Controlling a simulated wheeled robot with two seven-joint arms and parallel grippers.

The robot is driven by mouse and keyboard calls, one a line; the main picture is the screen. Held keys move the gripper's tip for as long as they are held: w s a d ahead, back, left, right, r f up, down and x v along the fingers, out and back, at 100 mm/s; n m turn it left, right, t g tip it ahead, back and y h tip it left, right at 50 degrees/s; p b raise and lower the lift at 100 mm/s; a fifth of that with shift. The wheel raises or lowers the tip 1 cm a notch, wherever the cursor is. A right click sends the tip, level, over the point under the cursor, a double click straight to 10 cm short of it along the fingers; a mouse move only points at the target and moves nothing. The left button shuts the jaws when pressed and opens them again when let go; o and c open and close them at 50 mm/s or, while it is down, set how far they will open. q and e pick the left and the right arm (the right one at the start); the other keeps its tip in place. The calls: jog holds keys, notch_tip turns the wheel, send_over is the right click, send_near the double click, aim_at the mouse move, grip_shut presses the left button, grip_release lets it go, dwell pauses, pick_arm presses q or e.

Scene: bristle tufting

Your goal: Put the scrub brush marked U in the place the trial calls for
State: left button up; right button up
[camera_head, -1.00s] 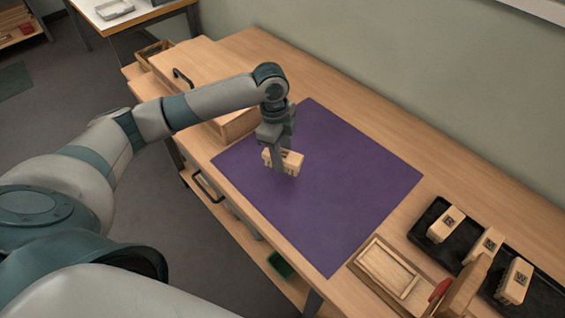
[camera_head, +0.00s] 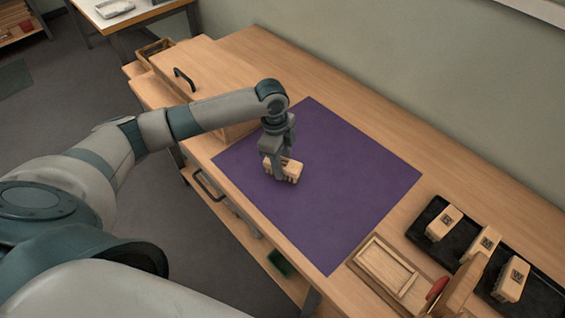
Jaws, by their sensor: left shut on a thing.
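My left gripper (camera_head: 279,168) is shut on a small wooden scrub brush (camera_head: 292,171) over the left part of the purple mat (camera_head: 345,190). Dark marks show on the brush, but its letter cannot be read at this size, and the fingers hide part of it. The brush is very low over the mat; I cannot tell whether it touches. Three more wooden brushes stand at the right: one marked R (camera_head: 443,223), one marked M or N (camera_head: 482,246) and one marked W (camera_head: 511,279). My right gripper is not in view.
Black trays (camera_head: 418,232) hold brushes at the right. A shallow wooden frame (camera_head: 388,268) and an upright wooden piece with a red part (camera_head: 437,288) lie at the front right. A wooden box with a dark handle (camera_head: 205,75) stands at the back left. Most of the mat is clear.

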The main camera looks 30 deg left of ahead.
pick_arm(q)
jog(key=shift+f, duration=0.1)
jog(key=o, duration=1.1)
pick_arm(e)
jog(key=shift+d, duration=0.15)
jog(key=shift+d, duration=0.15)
pick_arm(q)
jog(key=shift+r, duration=0.65)
jog(key=r, duration=0.2)
jog(key=r+b, duration=0.1)
jog(key=r, duration=0.1)
jog(key=a+r+b, duration=0.1)
jog(key=r, duration=0.1)
jog(key=shift+r, duration=0.25)
jog(key=shift+a+r+b, duration=0.15)
jog(key=shift+r, duration=0.95)
jog(key=shift+a+r+b, duration=0.1)
jog(key=shift+r+b, duration=0.05)
jog(key=shift+r, duration=0.95)
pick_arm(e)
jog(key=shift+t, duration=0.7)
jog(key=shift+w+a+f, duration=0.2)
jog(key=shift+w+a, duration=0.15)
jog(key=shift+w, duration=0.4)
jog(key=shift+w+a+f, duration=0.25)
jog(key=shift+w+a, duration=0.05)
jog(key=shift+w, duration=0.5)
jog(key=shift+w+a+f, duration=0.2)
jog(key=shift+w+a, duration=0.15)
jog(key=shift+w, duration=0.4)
